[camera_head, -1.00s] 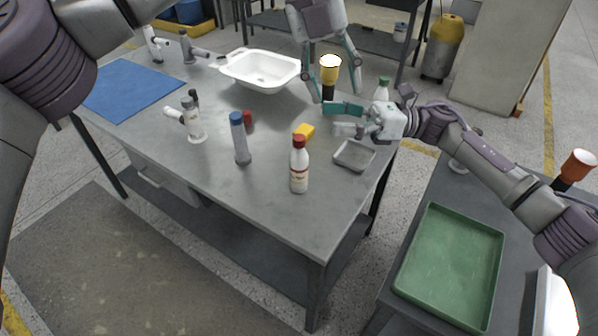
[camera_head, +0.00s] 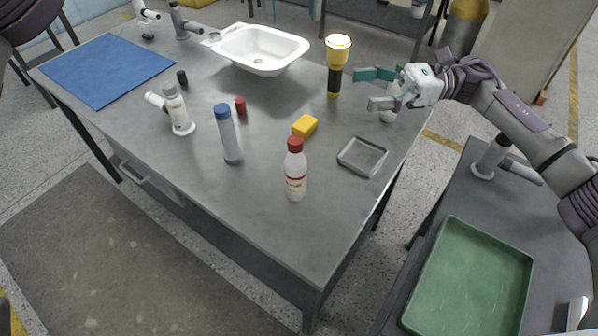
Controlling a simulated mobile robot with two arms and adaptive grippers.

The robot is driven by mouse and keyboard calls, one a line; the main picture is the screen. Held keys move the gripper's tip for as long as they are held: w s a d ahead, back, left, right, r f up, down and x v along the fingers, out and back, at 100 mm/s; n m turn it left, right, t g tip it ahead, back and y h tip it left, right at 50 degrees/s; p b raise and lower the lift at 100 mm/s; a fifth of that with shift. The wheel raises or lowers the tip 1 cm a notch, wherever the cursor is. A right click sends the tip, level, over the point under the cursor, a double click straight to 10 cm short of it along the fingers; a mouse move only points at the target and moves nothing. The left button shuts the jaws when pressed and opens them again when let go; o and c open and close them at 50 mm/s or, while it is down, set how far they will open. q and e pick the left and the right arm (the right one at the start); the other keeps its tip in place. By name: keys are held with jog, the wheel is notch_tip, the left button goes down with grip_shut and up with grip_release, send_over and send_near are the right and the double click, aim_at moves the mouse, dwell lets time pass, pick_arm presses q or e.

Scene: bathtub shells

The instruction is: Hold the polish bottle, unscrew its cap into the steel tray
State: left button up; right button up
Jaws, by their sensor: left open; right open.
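The polish bottle (camera_head: 296,178), white with a red cap (camera_head: 295,144) and a printed label, stands upright near the front of the grey table. The steel tray (camera_head: 345,158), shallow, square and empty, lies to its right. My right gripper (camera_head: 372,89) is open, above the table's right side behind the tray, with its fingers pointing left. It is well apart from the polish bottle. The rest is out of frame.
A white basin (camera_head: 285,43) and blue mat (camera_head: 107,68) lie behind. The table's front is clear.

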pick_arm(q)
jog(key=f+b, duration=0.5)
jog(key=f, duration=0.1)
jog(key=f+b, duration=1.2)
jog(key=shift+w+d+f, duration=0.1)
jog(key=shift+w, duration=0.2)
pick_arm(e)
send_near(295, 163)
jog(key=w+d+f, duration=0.2)
jog(key=w+d, duration=0.1)
jog(key=d, duration=0.1)
pick_arm(q)
jog(key=shift+s, duration=0.15)
pick_arm(e)
jog(key=s+a, duration=0.1)
jog(key=a, duration=0.8)
jog(key=s+a, duration=0.1)
jog(key=a, duration=0.4)
jog(key=shift+s, duration=0.4)
grip_shut()
